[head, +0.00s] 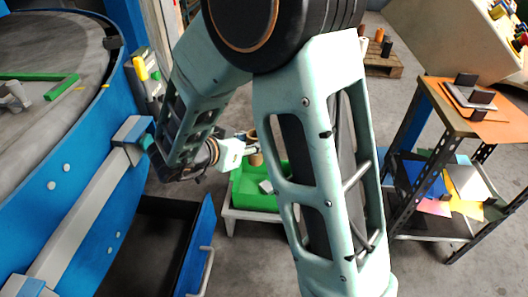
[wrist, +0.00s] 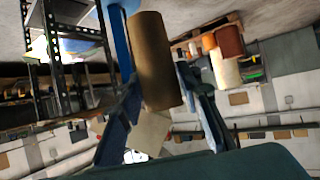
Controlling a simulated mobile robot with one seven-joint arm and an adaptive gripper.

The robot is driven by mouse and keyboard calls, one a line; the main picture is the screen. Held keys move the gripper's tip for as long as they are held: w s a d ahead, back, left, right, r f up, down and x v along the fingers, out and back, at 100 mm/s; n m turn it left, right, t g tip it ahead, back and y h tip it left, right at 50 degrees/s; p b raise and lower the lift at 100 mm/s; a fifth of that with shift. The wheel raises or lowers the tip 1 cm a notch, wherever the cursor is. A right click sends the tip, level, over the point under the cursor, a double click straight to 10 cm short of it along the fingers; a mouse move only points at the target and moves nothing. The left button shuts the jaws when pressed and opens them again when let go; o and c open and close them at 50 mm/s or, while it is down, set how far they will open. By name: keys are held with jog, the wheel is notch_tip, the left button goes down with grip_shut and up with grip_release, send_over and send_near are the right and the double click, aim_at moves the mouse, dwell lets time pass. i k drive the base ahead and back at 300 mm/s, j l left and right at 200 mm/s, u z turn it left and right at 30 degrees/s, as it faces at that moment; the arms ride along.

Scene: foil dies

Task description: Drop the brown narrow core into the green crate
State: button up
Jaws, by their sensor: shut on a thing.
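My gripper (head: 250,148) is shut on the brown narrow core (wrist: 153,62). In the wrist view the core stands between the two fingers, slightly tilted, its upper end sticking out past them. In the head view the core (head: 257,159) is small and tan, partly covered by the gripper. The green crate (head: 245,194) stands on a low pale stand, and the core appears above its back part. My arm hides the crate's right side. A small pale grey piece (head: 266,187) shows in the crate.
A blue machine (head: 60,190) with an open dark drawer (head: 150,240) fills the left. A shelf table (head: 440,110) with foil sheets stands at right. A wooden pallet (head: 382,66) with rolls is at the back. Grey floor lies between crate and table.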

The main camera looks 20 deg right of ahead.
aim_at(268, 179)
jog(key=i+l, duration=0.4)
jog(key=l, duration=0.15)
jog(key=i+l+z, duration=0.1)
jog(key=i+l, duration=0.25)
jog(key=l, duration=0.25)
